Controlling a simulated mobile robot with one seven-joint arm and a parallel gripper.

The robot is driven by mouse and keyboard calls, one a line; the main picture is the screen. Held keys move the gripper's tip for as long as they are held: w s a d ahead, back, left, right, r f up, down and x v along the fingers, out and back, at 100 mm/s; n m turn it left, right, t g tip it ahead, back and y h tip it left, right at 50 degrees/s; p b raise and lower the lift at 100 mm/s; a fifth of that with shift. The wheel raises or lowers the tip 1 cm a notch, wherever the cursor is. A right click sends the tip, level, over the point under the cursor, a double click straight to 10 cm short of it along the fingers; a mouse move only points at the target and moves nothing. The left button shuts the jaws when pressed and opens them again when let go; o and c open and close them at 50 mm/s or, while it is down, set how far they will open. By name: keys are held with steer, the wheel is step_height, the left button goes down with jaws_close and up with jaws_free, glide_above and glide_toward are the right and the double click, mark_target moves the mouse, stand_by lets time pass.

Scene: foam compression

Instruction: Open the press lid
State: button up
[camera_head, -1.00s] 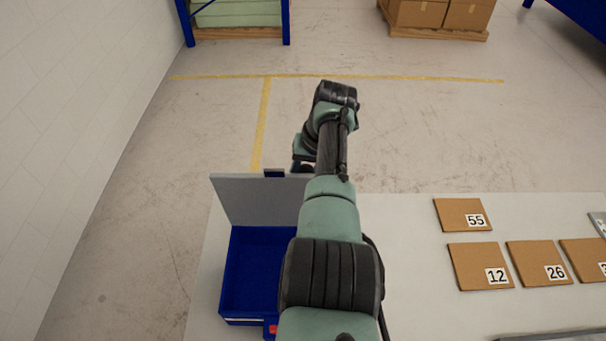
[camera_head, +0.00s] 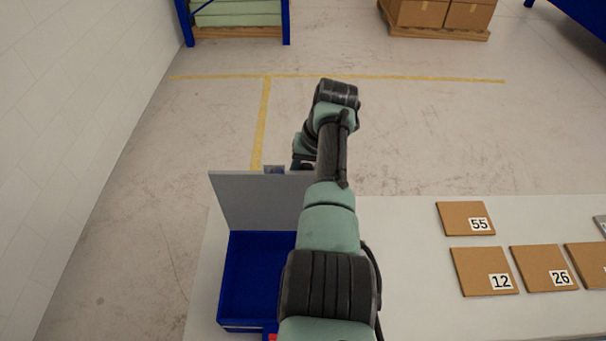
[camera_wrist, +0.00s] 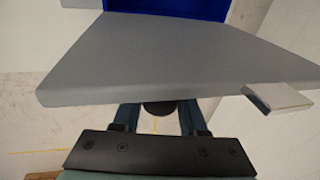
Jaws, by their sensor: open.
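The press is a blue open-topped box (camera_head: 255,275) on the left of the table. Its grey lid (camera_head: 255,200) stands raised at the far side, with a small tab (camera_head: 275,170) on its top edge. In the wrist view the lid (camera_wrist: 170,55) fills the upper middle, and its tab (camera_wrist: 278,97) sticks out at the right. My gripper (camera_wrist: 160,112) is open at the lid's edge. The fingertips are partly hidden by the lid, and I cannot tell whether they touch it. In the head view my arm hides the gripper and the press's right side.
The pale table (camera_head: 400,230) holds several brown numbered foam squares (camera_head: 484,271) on the right. A white wall (camera_head: 70,120) stands at the left. The floor beyond the table is open, with a rack (camera_head: 238,18) and boxes on a pallet (camera_head: 440,15) at the back.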

steer(key=o, duration=0.4)
steer(key=shift+w+f, duration=0.1)
steer(key=shift+f, duration=0.05)
steer(key=b+v, duration=0.2)
steer(key=v, duration=1.1)
